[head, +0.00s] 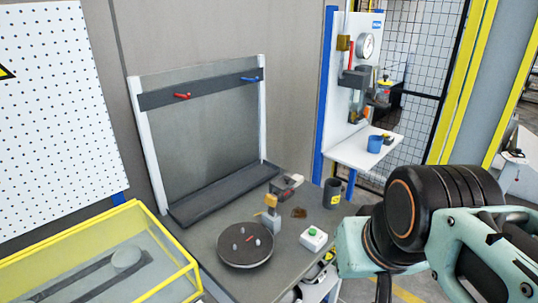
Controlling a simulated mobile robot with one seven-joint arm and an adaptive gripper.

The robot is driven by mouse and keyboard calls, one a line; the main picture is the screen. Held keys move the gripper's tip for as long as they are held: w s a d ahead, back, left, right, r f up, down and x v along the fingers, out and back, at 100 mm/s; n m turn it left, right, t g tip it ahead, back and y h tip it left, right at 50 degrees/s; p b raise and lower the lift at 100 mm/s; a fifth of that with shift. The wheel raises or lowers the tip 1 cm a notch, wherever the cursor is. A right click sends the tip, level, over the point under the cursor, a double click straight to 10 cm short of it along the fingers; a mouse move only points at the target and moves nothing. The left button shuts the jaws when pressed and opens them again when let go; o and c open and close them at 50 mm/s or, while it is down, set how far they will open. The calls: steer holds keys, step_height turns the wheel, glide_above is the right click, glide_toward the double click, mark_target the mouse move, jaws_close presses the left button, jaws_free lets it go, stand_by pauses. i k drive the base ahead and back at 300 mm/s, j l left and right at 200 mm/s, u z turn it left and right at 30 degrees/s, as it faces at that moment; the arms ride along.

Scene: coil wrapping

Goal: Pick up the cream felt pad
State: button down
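I cannot make out a cream felt pad in the head view. A small brown flat piece (299,212) lies on the grey bench top (215,272), but its material is too small to tell. My arm, mint and black, fills the lower right of the view and covers part of the bench's right side. My gripper does not show, so whether it holds anything is not visible.
A dark round turntable (245,251) with short pegs stands on the bench. Near it are a white box with a green button (313,239), a dark cup (333,193) and a grey device (286,184). A yellow-framed guard (157,238) is at left, a dark rack (225,195) behind.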

mark_target(297, 177)
steer(key=i+l+u, duration=0.15)
steer(key=i+l, duration=0.15)
steer(key=i+l+u, duration=0.1)
steer(key=i+l, duration=0.15)
steer(key=l, duration=0.15)
steer(key=i+l+u, duration=0.15)
steer(key=i+l, duration=0.15)
steer(key=i+l+u, duration=0.15)
steer(key=l, duration=0.35)
steer(key=l+u, duration=0.2)
steer(key=l, duration=0.15)
steer(key=k+j, duration=0.35)
steer(key=i+l, duration=0.75)
